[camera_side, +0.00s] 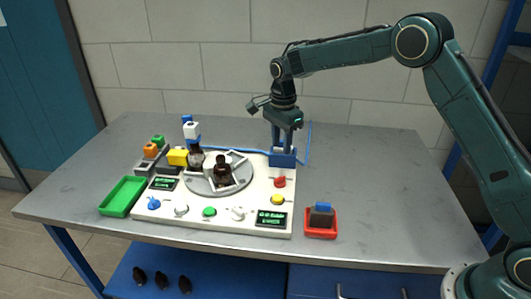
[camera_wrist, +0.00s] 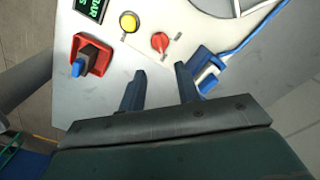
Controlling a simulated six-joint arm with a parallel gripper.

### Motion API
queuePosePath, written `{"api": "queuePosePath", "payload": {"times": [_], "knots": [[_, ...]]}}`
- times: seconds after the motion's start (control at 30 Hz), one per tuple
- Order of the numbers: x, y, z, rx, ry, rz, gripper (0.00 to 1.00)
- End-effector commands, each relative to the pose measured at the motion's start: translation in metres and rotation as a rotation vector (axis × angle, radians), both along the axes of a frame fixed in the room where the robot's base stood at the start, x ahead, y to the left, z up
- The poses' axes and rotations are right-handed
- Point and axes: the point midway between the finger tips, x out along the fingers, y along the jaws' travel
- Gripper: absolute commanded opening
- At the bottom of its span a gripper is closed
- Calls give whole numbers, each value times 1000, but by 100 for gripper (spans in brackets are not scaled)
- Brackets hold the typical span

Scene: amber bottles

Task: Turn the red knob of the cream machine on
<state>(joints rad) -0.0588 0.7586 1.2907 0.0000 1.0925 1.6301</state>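The cream machine (camera_side: 190,226) stands on the table, with its red knob (camera_side: 280,182) at the right side, above a yellow button. In the wrist view the red knob (camera_wrist: 160,42) shows a raised pointer, just beyond my fingertips. My gripper (camera_side: 287,143) points down over the back right of the machine, by a blue block. In the wrist view my gripper (camera_wrist: 160,75) has its two fingers apart with nothing between them. It is not touching the knob.
A yellow button (camera_side: 278,199) is close to the knob. The blue block (camera_side: 283,158) with a blue cable is near my fingers. A red tray (camera_side: 321,233) is at right, a green tray (camera_side: 122,197) at left. Amber bottles (camera_side: 223,174) stand on the turntable.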

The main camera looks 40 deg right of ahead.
Motion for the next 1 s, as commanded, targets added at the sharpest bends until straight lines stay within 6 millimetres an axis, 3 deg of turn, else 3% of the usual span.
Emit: {"api": "queuePosePath", "payload": {"times": [0.6,0.8,1.0], "knots": [[-1,0,-91,0,3,1,33],[-1,0,-109,0,2,1,33],[0,0,-115,0,0,1,33]]}}
